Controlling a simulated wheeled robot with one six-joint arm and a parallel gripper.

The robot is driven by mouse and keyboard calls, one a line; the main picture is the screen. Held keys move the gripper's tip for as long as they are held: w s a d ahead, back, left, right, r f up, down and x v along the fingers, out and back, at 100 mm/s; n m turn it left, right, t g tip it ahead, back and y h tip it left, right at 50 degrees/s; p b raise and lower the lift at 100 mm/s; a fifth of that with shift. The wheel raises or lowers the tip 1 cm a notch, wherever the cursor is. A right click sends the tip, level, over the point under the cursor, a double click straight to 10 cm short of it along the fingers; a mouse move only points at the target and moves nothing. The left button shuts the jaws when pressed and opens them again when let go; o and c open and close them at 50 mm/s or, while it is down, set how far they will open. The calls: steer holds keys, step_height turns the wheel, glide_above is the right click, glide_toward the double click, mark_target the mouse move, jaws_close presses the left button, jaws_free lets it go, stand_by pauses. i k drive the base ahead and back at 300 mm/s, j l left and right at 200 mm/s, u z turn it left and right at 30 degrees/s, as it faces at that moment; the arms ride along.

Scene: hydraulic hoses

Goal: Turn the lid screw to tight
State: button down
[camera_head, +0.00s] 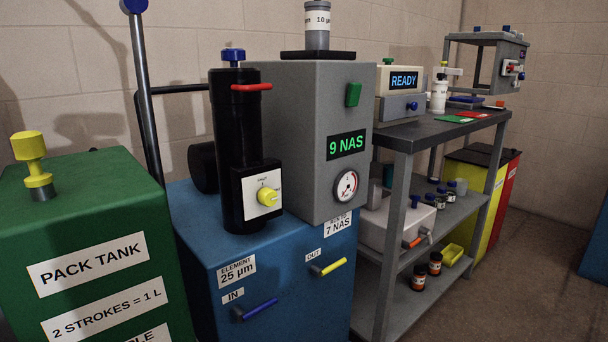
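A tall black cylinder (234,130) stands on the blue cabinet (205,225), with a blue knob (234,55) on its top that looks like the lid screw. I cannot tell how tight the knob is. A red lever or handle (252,87) sticks out to the right just below the cylinder's top. A white plate with a yellow dial (267,196) is on the cylinder's lower front; its small lettering is too small to read fully. My gripper is not in view.
A grey box (300,110) reading "9 NAS" stands close to the cylinder's right. A green pack tank (75,200) with a yellow knob is at left. A dark pole (146,90) rises behind.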

mark_target(233, 55)
steer(key=k, duration=0.4)
steer(key=k+j, duration=0.2)
steer(key=k+l+u, duration=0.1)
steer(key=k, duration=0.15)
steer(key=i+j+u, duration=0.1)
